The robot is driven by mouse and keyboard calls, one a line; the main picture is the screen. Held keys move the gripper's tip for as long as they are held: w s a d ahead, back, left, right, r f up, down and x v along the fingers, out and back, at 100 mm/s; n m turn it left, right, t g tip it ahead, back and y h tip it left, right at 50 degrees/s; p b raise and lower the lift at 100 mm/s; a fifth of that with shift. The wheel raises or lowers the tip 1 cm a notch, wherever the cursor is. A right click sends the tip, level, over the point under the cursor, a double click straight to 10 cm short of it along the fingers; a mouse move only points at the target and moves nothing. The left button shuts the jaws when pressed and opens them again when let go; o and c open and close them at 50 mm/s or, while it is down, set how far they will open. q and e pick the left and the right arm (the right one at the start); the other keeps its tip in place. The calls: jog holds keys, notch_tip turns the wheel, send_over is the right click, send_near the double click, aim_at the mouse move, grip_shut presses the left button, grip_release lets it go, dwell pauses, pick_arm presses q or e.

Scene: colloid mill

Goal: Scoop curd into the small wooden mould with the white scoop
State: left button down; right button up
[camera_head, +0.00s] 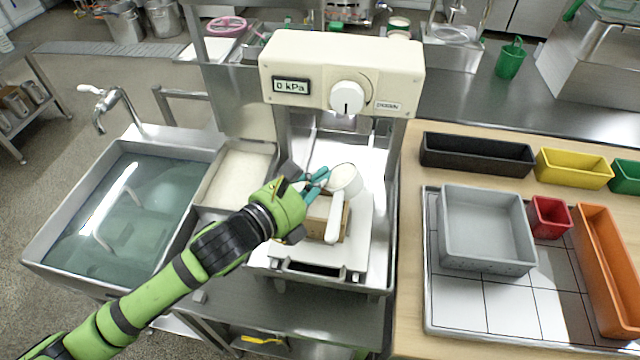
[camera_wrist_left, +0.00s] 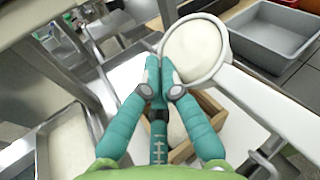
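The white scoop (camera_head: 333,220) is over the press bed, its bowl full of pale curd (camera_wrist_left: 196,49). My left gripper (camera_head: 322,176) has its teal fingers closed together at the rim of the scoop's bowl; the fingertips also show in the left wrist view (camera_wrist_left: 163,75). The scoop's handle points toward the front and is free. The small wooden mould (camera_wrist_left: 212,107) is below the scoop and fingers, and its side shows in the head view (camera_head: 346,222). Something pale shows inside it, partly hidden by the fingers. My right gripper is not in view.
A steel tray of curd (camera_head: 240,175) lies left of the press (camera_head: 340,70), whose display reads 0 kPa. A water-filled sink (camera_head: 120,210) is further left. On the right table stand a grey bin (camera_head: 485,260), a red bin (camera_head: 550,217) and an orange bin (camera_head: 610,270).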

pick_arm(q)
jog(key=shift+f+n+t+h+b, duration=0.35)
jog(key=shift+n+b, duration=0.35)
jog(key=shift+b, duration=0.95)
jog(key=shift+a+n+t+h+b, duration=0.1)
jog(key=shift+n+t+h+b, duration=0.25)
jog(key=shift+n+b, duration=0.55)
jog(key=n+t+b, duration=0.1)
jog(key=b, duration=0.1)
jog(key=n+h+b, duration=0.1)
jog(key=n+b, duration=0.1)
jog(key=shift+f+t, duration=0.2)
jog(key=shift+t, duration=0.2)
jog(key=shift+r+n+t+b, duration=0.1)
jog(key=shift+n+t+b, duration=0.4)
jog(key=shift+n, duration=0.5)
